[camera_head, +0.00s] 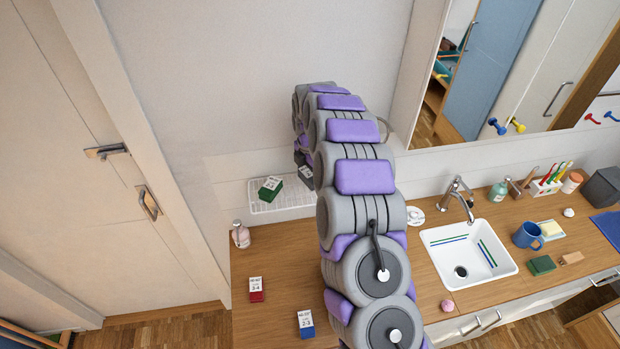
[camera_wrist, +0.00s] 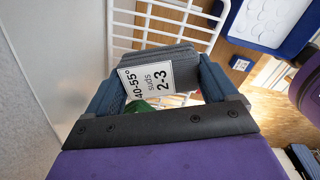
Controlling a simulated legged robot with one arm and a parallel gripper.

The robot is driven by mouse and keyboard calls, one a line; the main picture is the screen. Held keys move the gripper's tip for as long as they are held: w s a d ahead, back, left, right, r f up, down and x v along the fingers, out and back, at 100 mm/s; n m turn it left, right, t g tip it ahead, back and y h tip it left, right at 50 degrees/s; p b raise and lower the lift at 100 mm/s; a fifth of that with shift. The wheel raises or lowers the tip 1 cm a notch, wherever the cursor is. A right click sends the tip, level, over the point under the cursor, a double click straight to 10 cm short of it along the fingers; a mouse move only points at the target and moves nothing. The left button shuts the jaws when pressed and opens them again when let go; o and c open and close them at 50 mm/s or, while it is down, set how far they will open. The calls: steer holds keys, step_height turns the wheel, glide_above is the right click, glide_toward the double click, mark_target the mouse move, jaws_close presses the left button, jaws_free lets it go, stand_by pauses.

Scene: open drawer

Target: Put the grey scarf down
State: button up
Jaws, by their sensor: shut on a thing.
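The grey scarf (camera_wrist: 158,57) looks like a flat grey folded block with a white label reading "40-55°" and "2-3". My gripper (camera_wrist: 161,72) is shut on it, one blue finger at each side. In the head view the scarf (camera_head: 306,175) shows as a small grey piece at the far end of my arm, beside the green labelled block (camera_head: 270,187) on the white wire rack (camera_head: 285,204). I cannot tell whether the scarf touches the rack. My arm hides most of the gripper in the head view.
A red labelled block (camera_head: 256,289) and a blue one (camera_head: 306,324) lie on the wooden counter (camera_head: 275,268). The sink (camera_head: 468,248) and a blue mug (camera_head: 527,236) are right of my arm. A wall closes the back.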

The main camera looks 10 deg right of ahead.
mark_target(311, 173)
step_height(311, 173, down, 2)
steer(key=shift+s+f+p, duration=0.1)
steer(key=shift+f+p, duration=0.1)
steer(key=shift+p, duration=0.1)
steer(key=shift+d+f, duration=0.1)
steer(key=shift+f, duration=0.25)
steer(key=shift+d, duration=0.15)
steer(key=o, duration=0.8)
